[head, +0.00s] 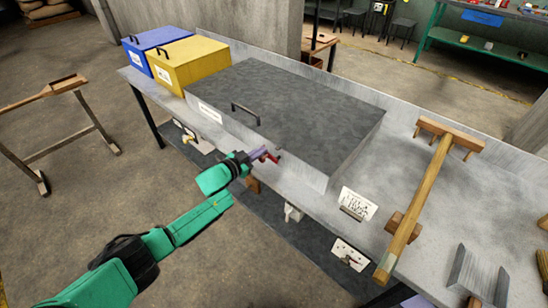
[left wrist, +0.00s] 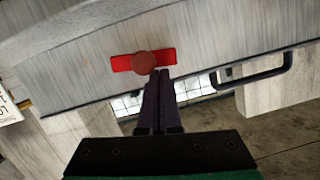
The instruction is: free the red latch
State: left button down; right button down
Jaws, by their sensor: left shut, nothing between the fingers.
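The red latch (left wrist: 165,58) shows in the left wrist view as a flat red bar with a round knob in its middle, on the front of a grey box. In the head view the latch (head: 274,158) is small and partly covered by my gripper. My left gripper (head: 258,154) is shut and empty, with its tips at the latch. In the left wrist view its fingertips (left wrist: 160,75) are together just below the knob; I cannot tell if they touch it. The large grey box (head: 300,105) is closed and has a black handle (head: 246,113). My right gripper is not in view.
A blue box (head: 155,42) and a yellow box (head: 190,62) stand at the bench's far left. A wooden rake (head: 425,195) and a card (head: 357,204) lie to the right of the grey box. Bare metal bench top (head: 490,195) shows at the right.

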pick_arm(q)
jog(key=shift+w+a+f, duration=0.1)
jog(key=shift+f, duration=0.15)
dwell(0.6)
jog(key=r+p, duration=0.4)
jog(key=r, duration=0.1)
jog(key=shift+s+p, duration=0.2)
jog(key=shift+p, duration=0.2)
jog(key=v, duration=0.9)
jog(key=shift+a+f, duration=0.35)
jog(key=shift+a, duration=0.05)
jog(key=shift+s+f, duration=0.1)
